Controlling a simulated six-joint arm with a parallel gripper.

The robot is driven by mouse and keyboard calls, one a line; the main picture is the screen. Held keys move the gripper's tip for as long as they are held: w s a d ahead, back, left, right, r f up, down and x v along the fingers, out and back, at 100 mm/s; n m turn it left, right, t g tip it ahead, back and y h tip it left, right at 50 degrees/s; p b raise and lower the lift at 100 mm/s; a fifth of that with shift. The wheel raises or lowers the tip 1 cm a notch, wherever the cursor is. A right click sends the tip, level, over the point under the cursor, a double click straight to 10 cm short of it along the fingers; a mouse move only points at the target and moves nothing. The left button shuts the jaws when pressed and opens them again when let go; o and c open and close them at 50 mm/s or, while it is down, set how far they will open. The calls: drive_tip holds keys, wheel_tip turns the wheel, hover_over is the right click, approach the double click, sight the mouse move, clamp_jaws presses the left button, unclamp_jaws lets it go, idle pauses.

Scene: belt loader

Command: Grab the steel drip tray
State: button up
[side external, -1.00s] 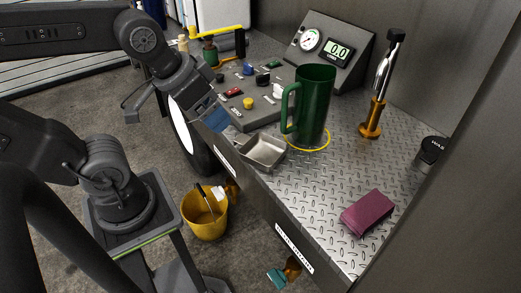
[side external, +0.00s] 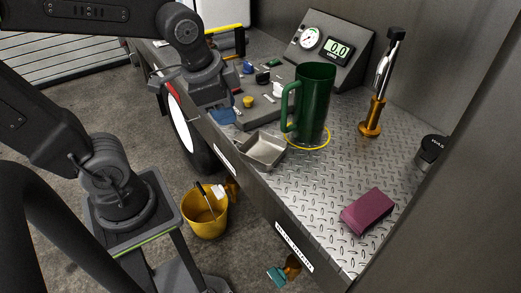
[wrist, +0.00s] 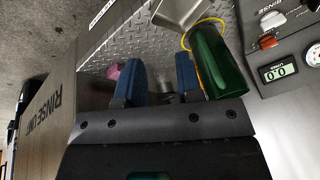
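The steel drip tray (side external: 265,151) is a small, shallow, empty square pan. It sits on the diamond-plate deck by its left edge, just left of the green jug. It also shows at the top of the wrist view (wrist: 182,10), partly cut off. My gripper (side external: 222,116) is above and left of the tray in the side view, apart from it, near the deck edge. In the wrist view its two blue fingers (wrist: 162,78) stand apart with nothing between them.
A green jug (side external: 314,100) stands inside a yellow ring (side external: 325,143) close to the tray. A control panel (side external: 262,108) with knobs lies behind. A maroon block (side external: 367,211) is at the front right. A yellow bucket (side external: 205,218) is on the floor below.

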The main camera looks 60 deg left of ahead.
sight(252, 158)
drive_tip(key=w+f+m+g, duration=0.1)
drive_tip(key=w+f+m, duration=0.1)
drive_tip(key=f, duration=0.4)
drive_tip(key=w+f+m, duration=0.2)
drive_tip(key=f+m, duration=0.1)
drive_tip(key=f, duration=0.3)
drive_tip(key=w+a+f+m+g, duration=0.1)
drive_tip(key=w+f+m, duration=0.1)
drive_tip(key=f, duration=0.4)
drive_tip(key=shift+w+m+g, duration=0.15)
drive_tip(key=shift+m+g, duration=0.15)
drive_tip(key=shift+m, duration=0.3)
clamp_jaws()
